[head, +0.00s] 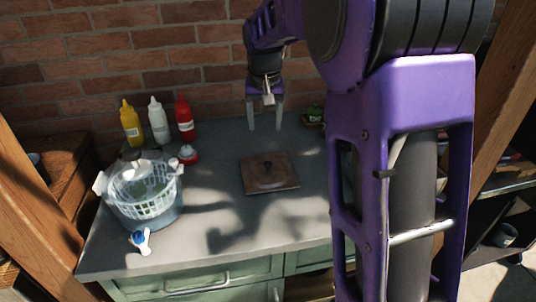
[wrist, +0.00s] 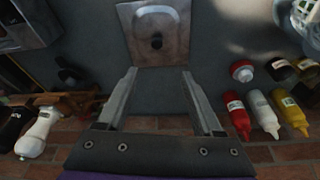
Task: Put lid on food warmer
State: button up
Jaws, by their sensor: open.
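A square, flat metal lid (head: 283,183) with a dark knob in its centre lies on the grey table, brownish in the head view. It also shows at the top middle of the wrist view (wrist: 170,55). My gripper (head: 265,124) is open and empty, fingers pointing down, behind the lid toward the brick wall. In the wrist view the open fingers (wrist: 158,74) point toward the lid's near edge, with nothing between them. A metal box (wrist: 32,22), perhaps the food warmer, is partly cut off at the wrist view's top left. My arm hides that area in the head view.
Yellow (head: 132,124), white (head: 158,122) and red (head: 184,120) bottles stand by the wall. A red-and-white container (head: 188,154) is near them. A white basket (head: 150,200) sits in a basin at left, with a blue-and-white brush (head: 140,241) in front. The tabletop around the lid is clear.

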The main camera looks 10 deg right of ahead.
jog(key=r, duration=0.1)
send_over(268, 162)
jog(key=s+a, duration=0.1)
jog(key=s, duration=0.1)
notch_tip(268, 162, down, 12)
jog(key=shift+a+r+b, duration=0.1)
jog(key=shift+b, duration=0.3)
jog(key=shift+d+x, duration=0.2)
jog(key=shift+x, duration=1.1)
jog(key=shift+d+x, duration=0.15)
jog(key=shift+x, duration=1.15)
grip_shut()
jog(key=shift+r, duration=0.1)
